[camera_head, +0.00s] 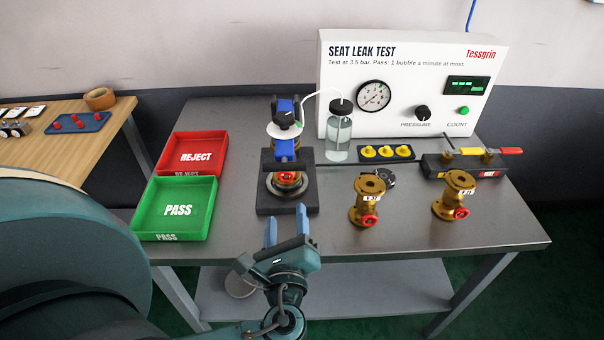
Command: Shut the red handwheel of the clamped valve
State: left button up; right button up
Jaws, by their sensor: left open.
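The clamped valve (291,178) sits in the dark fixture (287,208) at the middle of the bench, with blue clamp parts (284,148) above it. A red handwheel (290,176) shows on its front, partly hidden beneath the clamp. My left gripper (287,227) is open and empty, in front of the fixture. Its two blue fingers point toward the fixture and stand apart on either side of the line to the handwheel. The gripper appears short of the handwheel, not touching it. My right gripper is not in view.
Two brass valves with red handwheels (369,220) (460,213) stand to the right. The red REJECT tray (218,160) and green PASS tray (208,217) lie left. A bubble jar (339,132) and white test panel (404,125) stand behind. The bench front right is clear.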

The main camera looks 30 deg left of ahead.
aim_at(286, 177)
pick_arm(q)
jog(key=p+x, duration=0.1)
jog(key=x, duration=1)
jog(key=shift+w+a+r, duration=0.15)
jog(key=shift+a, duration=0.1)
jog(key=shift+w+a, duration=0.25)
jog(key=shift+w, duration=0.2)
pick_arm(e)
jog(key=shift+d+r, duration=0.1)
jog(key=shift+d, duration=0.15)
pick_arm(q)
jog(key=shift+c, duration=0.5)
